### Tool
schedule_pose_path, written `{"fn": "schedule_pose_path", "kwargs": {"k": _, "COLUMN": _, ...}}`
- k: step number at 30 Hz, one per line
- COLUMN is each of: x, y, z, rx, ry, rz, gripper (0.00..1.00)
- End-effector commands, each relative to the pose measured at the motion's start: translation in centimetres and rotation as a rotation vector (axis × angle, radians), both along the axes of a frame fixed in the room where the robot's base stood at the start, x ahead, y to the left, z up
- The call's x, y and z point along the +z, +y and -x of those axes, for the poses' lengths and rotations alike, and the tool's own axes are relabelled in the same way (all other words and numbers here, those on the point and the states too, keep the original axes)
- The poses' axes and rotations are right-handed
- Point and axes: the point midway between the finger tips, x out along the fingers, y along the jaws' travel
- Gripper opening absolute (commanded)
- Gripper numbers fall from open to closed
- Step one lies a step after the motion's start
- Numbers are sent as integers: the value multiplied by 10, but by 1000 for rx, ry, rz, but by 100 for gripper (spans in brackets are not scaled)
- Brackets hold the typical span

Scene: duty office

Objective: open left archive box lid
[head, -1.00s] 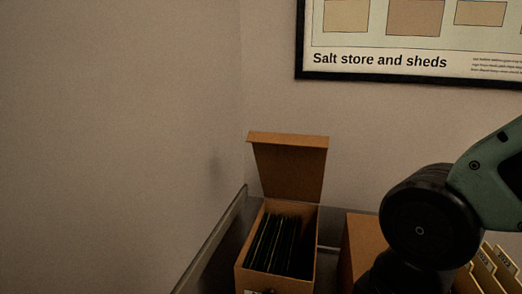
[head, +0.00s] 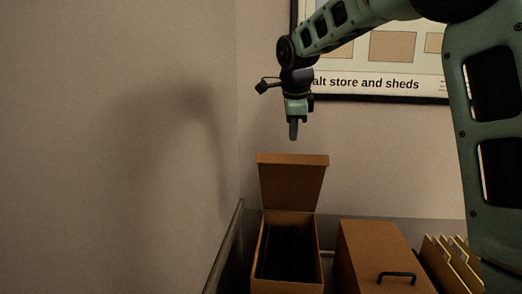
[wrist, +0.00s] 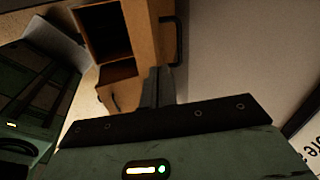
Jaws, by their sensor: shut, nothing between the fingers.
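The left archive box (head: 258,262) stands open in the head view, with dark files inside. Its brown lid (head: 292,183) stands upright at the back edge, close to the wall. My gripper (head: 293,137) points down above the lid's top edge, apart from it in the picture, shut and empty. In the wrist view my fingers (wrist: 158,88) are together, in front of brown box-like surfaces with dark handles; I cannot tell for sure which parts these are. The lid's far side is hidden in the head view.
A closed brown box (head: 365,250) with a black handle (head: 397,277) stands to the right. Beyond it are tan file folders (head: 447,262). A low metal rail (head: 228,235) runs along the left. A framed poster (head: 385,97) hangs behind my arm.

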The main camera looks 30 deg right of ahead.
Motion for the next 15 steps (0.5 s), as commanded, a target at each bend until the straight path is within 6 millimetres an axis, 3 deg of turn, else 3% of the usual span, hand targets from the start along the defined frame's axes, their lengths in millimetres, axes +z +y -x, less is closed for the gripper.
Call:
{"fn": "schedule_pose_path", "kwargs": {"k": 2, "x": 8, "y": -16, "z": -5, "rx": -84, "ry": -18, "rz": -5, "gripper": 0}}
{"fn": "schedule_pose_path", "kwargs": {"k": 6, "x": 6, "y": -24, "z": -8, "rx": -134, "ry": -29, "rz": -9, "gripper": 0}}
{"fn": "schedule_pose_path", "kwargs": {"k": 15, "x": -38, "y": -33, "z": -21, "rx": -131, "ry": -23, "rz": -10, "gripper": 0}}
